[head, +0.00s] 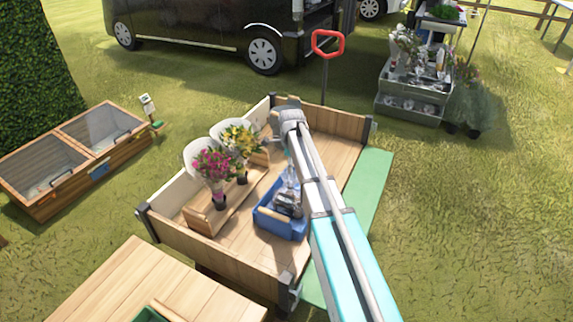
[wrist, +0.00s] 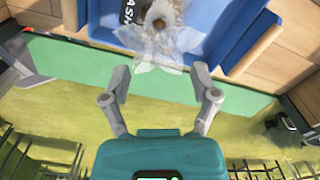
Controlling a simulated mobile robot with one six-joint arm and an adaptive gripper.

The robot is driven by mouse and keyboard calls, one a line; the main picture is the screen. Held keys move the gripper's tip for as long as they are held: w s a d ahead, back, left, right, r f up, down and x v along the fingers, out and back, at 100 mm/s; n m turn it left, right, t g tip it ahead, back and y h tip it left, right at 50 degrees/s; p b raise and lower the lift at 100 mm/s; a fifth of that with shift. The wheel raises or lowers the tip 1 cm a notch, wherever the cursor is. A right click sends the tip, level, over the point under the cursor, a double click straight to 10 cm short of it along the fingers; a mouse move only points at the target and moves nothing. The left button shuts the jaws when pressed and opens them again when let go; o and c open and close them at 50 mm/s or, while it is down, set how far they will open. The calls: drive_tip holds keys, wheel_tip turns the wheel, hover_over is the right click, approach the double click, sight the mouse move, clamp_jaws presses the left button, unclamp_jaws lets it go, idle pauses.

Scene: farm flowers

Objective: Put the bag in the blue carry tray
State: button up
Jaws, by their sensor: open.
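The blue carry tray (head: 279,226) stands on the wooden cart bed, and its blue wall shows in the wrist view (wrist: 240,42). A clear, crumpled bag (wrist: 158,50) with a brown round thing at its far end lies at the tray, its flared end over the near rim. I cannot tell how much of it rests inside. My gripper (wrist: 160,80) is open, its two fingers apart, with the bag's flared end just beyond the tips. In the head view, my gripper (head: 288,200) is over the tray and hides part of its contents.
A wooden stand (head: 228,200) with two flower bouquets (head: 215,165) is left of the tray. Low boards (head: 200,246) edge the cart. A green strip (head: 372,190) runs along its right side. A dark item with white lettering (wrist: 128,12) lies in the tray.

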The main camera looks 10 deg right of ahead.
drive_tip(key=shift+s+n, duration=0.3)
drive_tip(key=shift+s, duration=0.3)
drive_tip(key=s+d+n, duration=0.1)
drive_tip(key=s+n, duration=1.9)
drive_tip(key=s, duration=0.6)
drive_tip(key=shift+s, duration=0.15)
